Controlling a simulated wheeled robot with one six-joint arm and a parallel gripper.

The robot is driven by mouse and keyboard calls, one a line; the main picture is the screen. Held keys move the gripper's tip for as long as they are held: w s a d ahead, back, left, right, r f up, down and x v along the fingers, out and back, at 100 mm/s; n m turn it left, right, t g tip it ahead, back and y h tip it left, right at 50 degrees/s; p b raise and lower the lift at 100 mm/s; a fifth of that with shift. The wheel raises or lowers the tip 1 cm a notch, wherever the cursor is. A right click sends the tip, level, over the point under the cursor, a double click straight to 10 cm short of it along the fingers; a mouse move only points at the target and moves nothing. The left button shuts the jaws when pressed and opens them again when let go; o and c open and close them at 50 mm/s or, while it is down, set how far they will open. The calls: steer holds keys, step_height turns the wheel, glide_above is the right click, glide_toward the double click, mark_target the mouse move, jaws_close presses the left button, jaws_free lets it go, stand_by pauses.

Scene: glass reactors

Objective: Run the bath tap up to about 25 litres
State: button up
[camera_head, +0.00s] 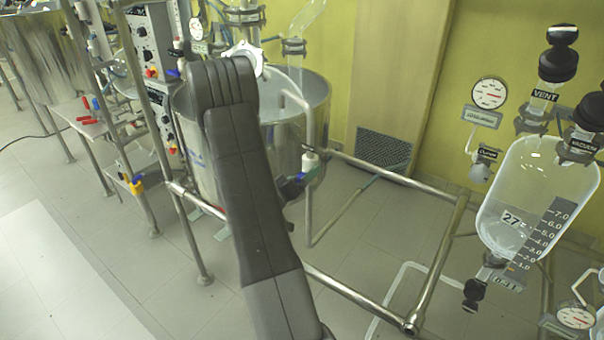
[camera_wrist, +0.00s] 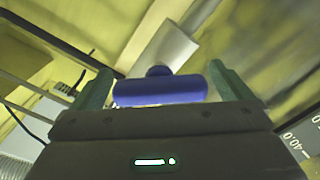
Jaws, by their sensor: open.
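The bath is a shiny steel vessel (camera_head: 318,97) behind my arm in the head view. A pipe with a white fitting (camera_head: 310,161) stands at its right front, with a small blue tap handle (camera_head: 303,177) below the fitting. In the wrist view the blue handle (camera_wrist: 160,91) lies crosswise between the two green fingers of my gripper (camera_wrist: 162,72). The water level is not visible.
A steel tube frame (camera_head: 385,178) runs around the floor in front of the bath. A glass vessel (camera_head: 535,190) with a volume scale hangs at the right. Control boxes (camera_head: 147,42) stand at the left. Open floor (camera_head: 110,250) lies at lower left.

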steer(key=shift+w+d, duration=0.25)
steer(key=shift+w, duration=0.05)
steer(key=c, duration=1)
